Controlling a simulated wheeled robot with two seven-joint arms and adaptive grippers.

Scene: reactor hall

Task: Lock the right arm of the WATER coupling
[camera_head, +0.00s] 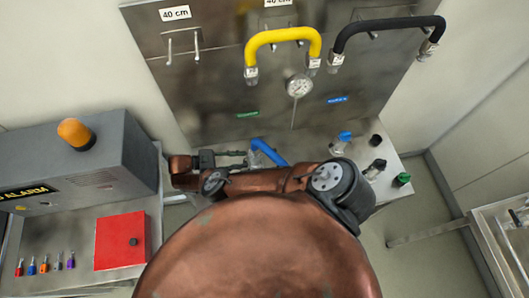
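A blue label (337,99) and a green label (247,114) are on the steel panel; their writing is too small to read surely. A blue-capped metal fitting (342,142) stands on the bench below the blue label. A blue hose or handle (268,152) shows behind my copper arm. I cannot tell which part is the WATER coupling, and no locking arm can be made out. My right gripper (236,160) is small and dark, beside the blue hose's left end, partly hidden by my arm. Its finger gap is unclear. My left gripper is not in view.
A yellow hose (283,37) and a black hose (388,24) arch over the panel, with a gauge (299,86) below. Black and green-capped fittings (402,180) stand at the bench's right. A grey alarm box (75,165) and red box (121,241) are at left.

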